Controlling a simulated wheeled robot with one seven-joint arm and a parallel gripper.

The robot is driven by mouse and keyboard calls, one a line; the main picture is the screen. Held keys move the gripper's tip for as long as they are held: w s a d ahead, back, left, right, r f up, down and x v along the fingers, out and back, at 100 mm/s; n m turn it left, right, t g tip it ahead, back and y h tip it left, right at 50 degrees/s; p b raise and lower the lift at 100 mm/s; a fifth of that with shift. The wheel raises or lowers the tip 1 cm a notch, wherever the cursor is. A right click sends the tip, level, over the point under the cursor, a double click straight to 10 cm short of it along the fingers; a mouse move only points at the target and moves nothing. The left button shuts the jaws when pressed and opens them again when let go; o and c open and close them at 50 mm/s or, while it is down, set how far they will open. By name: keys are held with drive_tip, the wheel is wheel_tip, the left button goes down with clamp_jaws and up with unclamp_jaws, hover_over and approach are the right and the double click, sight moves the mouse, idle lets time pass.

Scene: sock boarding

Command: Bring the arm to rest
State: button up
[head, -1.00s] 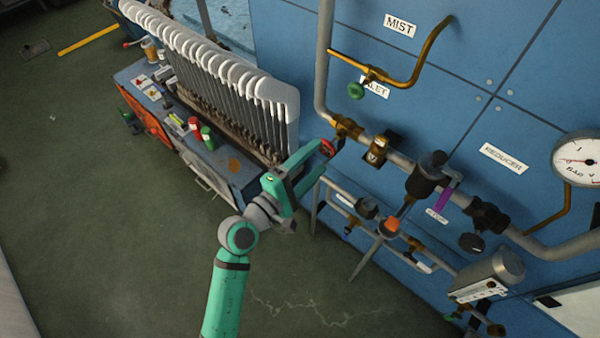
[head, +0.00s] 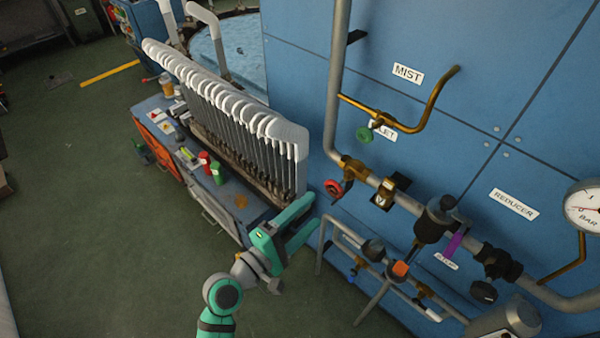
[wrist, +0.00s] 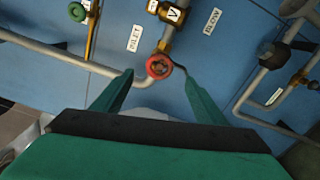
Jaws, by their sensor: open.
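My gripper (head: 312,213) is open and empty in the head view, in front of the blue panel and to the lower left of a red handwheel (head: 333,188). In the wrist view my two green fingers are spread apart (wrist: 160,88). The red handwheel (wrist: 159,66) shows beyond and between the fingertips there, with a visible gap on each side. My arm reaches up from the bottom of the head view.
A blue panel (head: 460,120) carries grey pipes, brass valves, a green handwheel (head: 364,134) and a gauge (head: 584,207). A bench (head: 225,190) with a row of white sock boards (head: 250,122) stands left of my gripper. Open green floor (head: 90,220) lies at left.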

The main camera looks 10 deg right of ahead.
drive_tip(key=s+a+f+m+t+y, duration=0.3)
drive_tip(key=s+a+f+m+y, duration=0.1)
drive_tip(key=s+a+f+y, duration=0.9)
drive_tip(key=s+a+f+m, duration=0.2)
drive_tip(key=s+m, duration=0.1)
drive_tip(key=s, duration=0.5)
drive_tip(key=s+d+r+m+t+y, duration=0.1)
drive_tip(key=s+d+r+m, duration=0.2)
drive_tip(key=s+d, duration=0.4)
drive_tip(key=shift+s+r, duration=0.45)
drive_tip(key=shift+s, duration=0.05)
drive_tip(key=c, duration=0.9)
drive_tip(key=shift+w+d+m, duration=0.1)
drive_tip(key=shift+d+m, duration=0.05)
drive_tip(key=shift+m, duration=0.15)
